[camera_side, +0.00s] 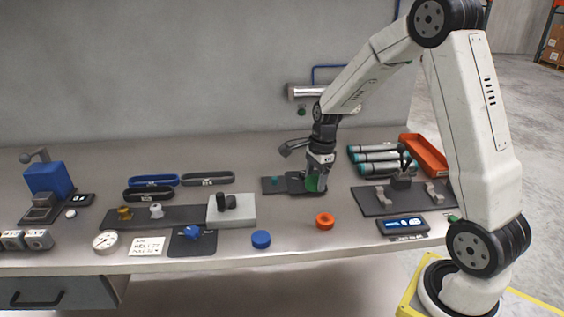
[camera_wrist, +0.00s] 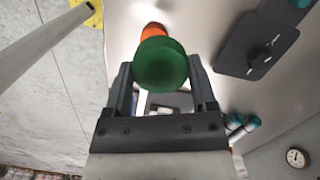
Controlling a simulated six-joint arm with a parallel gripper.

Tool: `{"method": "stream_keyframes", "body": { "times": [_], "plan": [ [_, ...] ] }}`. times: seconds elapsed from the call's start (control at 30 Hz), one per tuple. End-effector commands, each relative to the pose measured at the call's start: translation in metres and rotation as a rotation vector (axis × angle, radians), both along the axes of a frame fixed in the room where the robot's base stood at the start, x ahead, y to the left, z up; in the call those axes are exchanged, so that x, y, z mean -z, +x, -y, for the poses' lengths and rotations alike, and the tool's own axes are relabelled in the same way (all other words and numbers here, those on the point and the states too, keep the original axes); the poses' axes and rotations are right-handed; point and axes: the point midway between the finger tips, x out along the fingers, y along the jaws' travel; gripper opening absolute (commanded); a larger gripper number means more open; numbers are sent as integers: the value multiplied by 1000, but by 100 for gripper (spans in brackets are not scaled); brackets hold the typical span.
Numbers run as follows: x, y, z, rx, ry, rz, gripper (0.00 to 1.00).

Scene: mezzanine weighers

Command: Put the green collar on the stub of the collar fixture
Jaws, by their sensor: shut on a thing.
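My gripper (camera_side: 315,183) is shut on the green collar (camera_side: 312,184), low over a small dark plate (camera_side: 294,190) near the middle of the bench. I cannot tell whether the collar touches anything below it. In the wrist view the collar (camera_wrist: 160,66) sits between the two fingertips of my gripper (camera_wrist: 163,85), its round face toward the camera and no hole visible. A short teal piece (camera_side: 275,181) stands on the dark plate left of my gripper. I cannot tell for sure which part is the fixture's stub; the gripper hides part of this spot.
An orange ring (camera_side: 325,220) and a blue puck (camera_side: 261,239) lie in front. A grey block (camera_side: 232,211) with black knobs stands left. A dark plate (camera_side: 399,198) with clamps, teal-ended tubes (camera_side: 372,158) and an orange tray (camera_side: 424,156) are right.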

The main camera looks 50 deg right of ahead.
Motion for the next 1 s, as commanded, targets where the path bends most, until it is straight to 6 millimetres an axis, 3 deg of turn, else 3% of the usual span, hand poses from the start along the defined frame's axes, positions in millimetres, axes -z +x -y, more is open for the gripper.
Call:
{"method": "stream_keyframes", "body": {
  "times": [0.6, 1.0],
  "plan": [
    [-8, 58, 28, 624, 9, 17, 15],
    [-9, 67, 33, 743, 17, 21, 15]
  ]
}}
